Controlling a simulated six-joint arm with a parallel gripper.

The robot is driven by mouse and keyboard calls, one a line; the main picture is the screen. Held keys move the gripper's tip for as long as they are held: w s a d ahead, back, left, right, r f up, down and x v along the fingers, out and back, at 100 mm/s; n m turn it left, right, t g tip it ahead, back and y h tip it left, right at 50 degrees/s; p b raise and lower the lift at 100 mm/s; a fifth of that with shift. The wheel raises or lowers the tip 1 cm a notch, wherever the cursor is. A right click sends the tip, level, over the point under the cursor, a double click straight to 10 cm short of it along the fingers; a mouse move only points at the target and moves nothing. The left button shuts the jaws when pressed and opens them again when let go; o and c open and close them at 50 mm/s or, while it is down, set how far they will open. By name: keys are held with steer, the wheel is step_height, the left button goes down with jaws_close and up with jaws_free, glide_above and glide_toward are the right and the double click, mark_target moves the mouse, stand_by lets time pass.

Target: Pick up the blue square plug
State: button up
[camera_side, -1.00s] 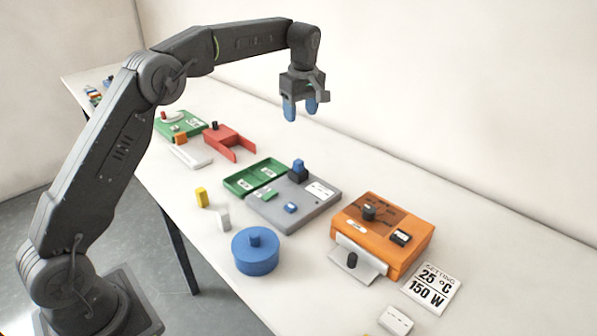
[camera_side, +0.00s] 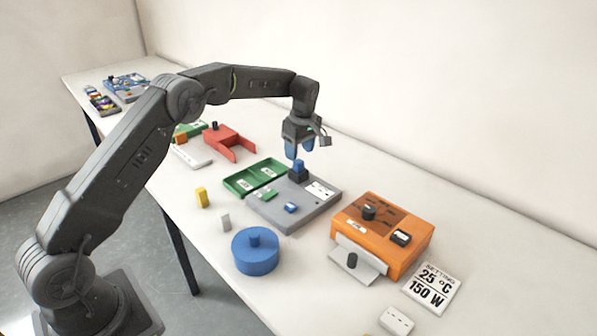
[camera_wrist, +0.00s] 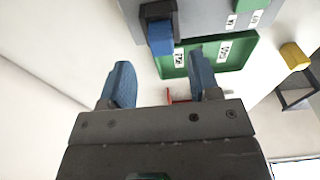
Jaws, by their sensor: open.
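The blue square plug (camera_side: 298,164) stands upright in a dark block at the back corner of the grey board (camera_side: 327,207). In the wrist view the plug (camera_wrist: 160,38) shows ahead of my fingers, in its black holder. My gripper (camera_side: 299,150) is open and empty, with blue fingertips pointing down just above the plug. In the wrist view the two fingers of my gripper (camera_wrist: 160,82) are spread apart and the plug is not between them in the picture. I cannot tell from the side view whether a fingertip touches the plug.
A green tray (camera_side: 233,184) adjoins the grey board. An orange machine (camera_side: 400,258) stands to the right, a blue round container (camera_side: 256,256) in front. A red forked piece (camera_side: 230,139) lies behind to the left. Yellow (camera_side: 202,197) and white (camera_side: 225,222) blocks stand near the front edge.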

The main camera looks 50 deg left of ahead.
mark_target(298, 161)
step_height(298, 161, down, 4)
steer(key=shift+s+a+f, duration=0.1)
steer(key=shift+s+f, duration=0.05)
steer(key=shift+f, duration=0.05)
steer(key=shift+c, duration=0.2)
jaws_close()
stand_by(0.3)
steer(key=shift+r, duration=0.15)
